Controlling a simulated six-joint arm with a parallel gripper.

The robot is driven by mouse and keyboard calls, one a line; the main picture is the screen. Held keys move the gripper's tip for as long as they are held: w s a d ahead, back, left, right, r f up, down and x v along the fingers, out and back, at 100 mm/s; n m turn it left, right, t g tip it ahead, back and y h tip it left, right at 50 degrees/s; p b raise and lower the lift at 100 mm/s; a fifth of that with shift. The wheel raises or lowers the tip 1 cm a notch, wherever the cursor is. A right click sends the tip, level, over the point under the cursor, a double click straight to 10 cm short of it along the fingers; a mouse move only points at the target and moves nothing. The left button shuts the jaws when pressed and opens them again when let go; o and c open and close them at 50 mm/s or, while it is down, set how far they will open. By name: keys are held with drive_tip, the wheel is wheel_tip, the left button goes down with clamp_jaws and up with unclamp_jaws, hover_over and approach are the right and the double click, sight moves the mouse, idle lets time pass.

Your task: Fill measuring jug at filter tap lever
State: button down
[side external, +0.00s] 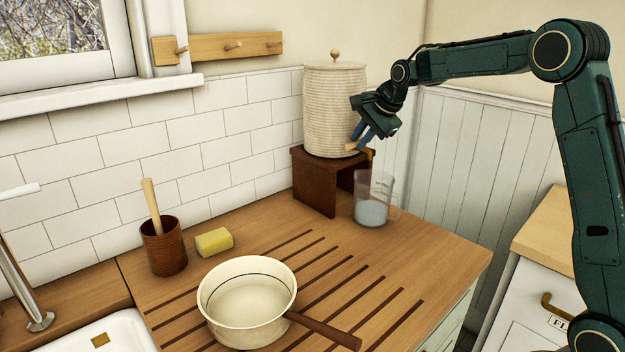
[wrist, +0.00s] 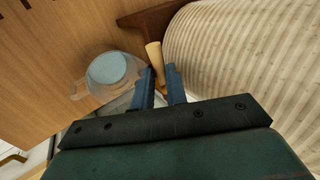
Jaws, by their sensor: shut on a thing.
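The ribbed cream water filter (side external: 333,105) stands on a dark wooden stand (side external: 314,185), with a lid knob on top. Its tap lever (side external: 351,147) is light wood and sticks out low on the filter's front. My gripper (side external: 364,139) is at the tap, shut on the lever; in the wrist view the lever (wrist: 154,52) shows at the blue fingertips (wrist: 160,72). The clear measuring jug (side external: 374,195) stands upright on the counter below the tap. Water (side external: 370,213) fills its lower part and shows as a pale blue disc in the wrist view (wrist: 107,68).
A cream saucepan (side external: 247,300) sits on the grooved wooden counter (side external: 425,247), its handle pointing front right. A yellow sponge (side external: 214,242) and a brown pot (side external: 163,247) holding a wooden tool stand by the tiled wall. A sink (side external: 110,335) is at front left.

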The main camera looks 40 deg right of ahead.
idle(0.3)
drive_tip(key=c, duration=1.3)
unclamp_jaws()
drive_tip(key=v, duration=1.3)
drive_tip(key=shift+s+r, duration=0.2)
drive_tip(key=shift+r, duration=0.15)
